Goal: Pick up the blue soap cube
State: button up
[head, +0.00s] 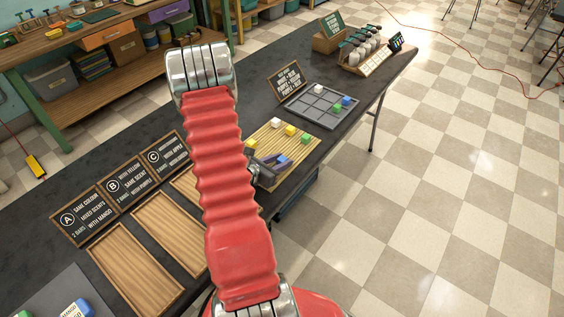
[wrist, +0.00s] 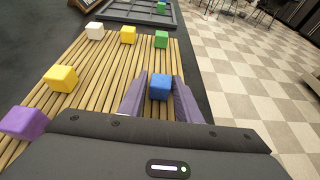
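The blue soap cube (wrist: 160,87) sits on the slatted wooden rack near its right edge in the wrist view. It lies between the two purple fingers of my gripper (wrist: 159,93), which are open around it with narrow gaps at its sides. In the head view my gripper (head: 271,165) is low over the near end of the rack. The blue cube (head: 283,158) shows only partly there, beside the fingers. Whether the fingers touch the cube is hard to tell.
The slatted rack (wrist: 92,80) also holds a green cube (wrist: 161,39) beyond the blue one, two yellow cubes (wrist: 61,78), a white cube (wrist: 95,31) and a purple cube (wrist: 24,122). A grey compartment tray (head: 318,103) lies beyond. Empty wooden trays (head: 134,268) lie nearer.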

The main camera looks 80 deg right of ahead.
aim_at(281, 160)
jog(key=c, duration=0.7)
jog(key=shift+r, duration=0.2)
jog(key=shift+r, duration=4.85)
